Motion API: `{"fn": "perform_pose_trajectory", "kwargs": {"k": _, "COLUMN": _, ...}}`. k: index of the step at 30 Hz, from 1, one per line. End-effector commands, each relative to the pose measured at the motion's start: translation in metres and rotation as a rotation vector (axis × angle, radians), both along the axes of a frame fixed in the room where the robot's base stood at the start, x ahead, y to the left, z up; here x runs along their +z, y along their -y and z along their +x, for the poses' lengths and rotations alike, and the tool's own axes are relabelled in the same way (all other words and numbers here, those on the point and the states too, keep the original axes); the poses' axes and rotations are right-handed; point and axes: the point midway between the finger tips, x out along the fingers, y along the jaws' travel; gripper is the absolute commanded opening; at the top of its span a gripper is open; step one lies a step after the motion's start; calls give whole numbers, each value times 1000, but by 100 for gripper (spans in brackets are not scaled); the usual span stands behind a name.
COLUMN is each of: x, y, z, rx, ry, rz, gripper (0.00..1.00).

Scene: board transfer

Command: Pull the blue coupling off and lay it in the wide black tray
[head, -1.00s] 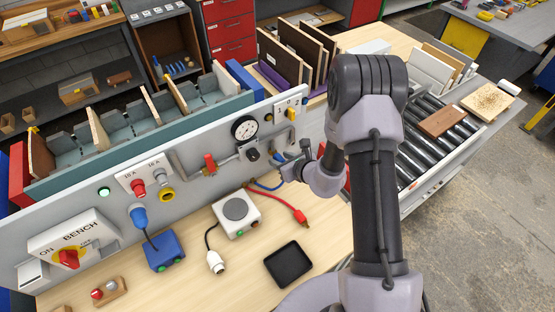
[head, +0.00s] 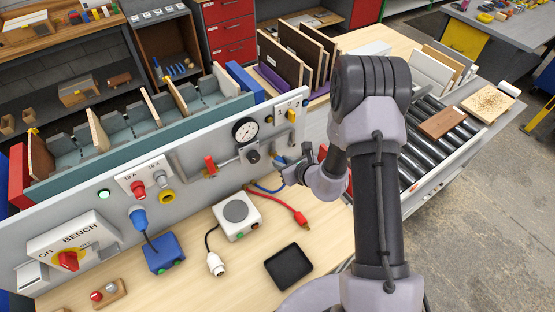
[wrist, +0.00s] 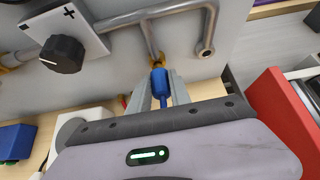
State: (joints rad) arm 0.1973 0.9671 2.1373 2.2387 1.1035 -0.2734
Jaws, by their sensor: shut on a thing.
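The blue coupling (wrist: 160,83) sits between my two fingers in the wrist view, with a brass-coloured fitting (wrist: 157,58) on the grey pipe just above its end. I cannot tell whether the two still touch. My gripper (wrist: 160,92) is shut on the coupling. In the head view my gripper (head: 287,173) is close to the right part of the grey panel, above the bench, and hides most of the coupling. The black tray (head: 288,267) lies flat and empty on the wooden bench, below my gripper in the picture.
A blue hose (head: 269,188) and a red cable (head: 290,211) lie on the bench near my gripper. A white box with a round plate (head: 237,215), a white plug (head: 216,265) and a blue box (head: 164,252) stand left of the tray. The panel (head: 205,190) runs behind.

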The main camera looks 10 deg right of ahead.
Motion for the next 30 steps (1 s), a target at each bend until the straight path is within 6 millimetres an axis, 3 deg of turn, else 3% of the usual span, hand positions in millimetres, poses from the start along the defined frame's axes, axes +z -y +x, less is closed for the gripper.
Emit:
{"fn": "perform_pose_trajectory", "kwargs": {"k": 15, "x": -1, "y": 8, "z": -20, "rx": 0, "ry": -2, "rz": -1, "gripper": 0}}
{"fn": "perform_pose_trajectory", "kwargs": {"k": 23, "x": -1, "y": 8, "z": -21, "rx": 0, "ry": -1, "rz": 0, "gripper": 0}}
{"fn": "perform_pose_trajectory", "kwargs": {"k": 30, "x": -2, "y": 17, "z": -42, "rx": -1, "ry": -2, "rz": 0, "gripper": 0}}
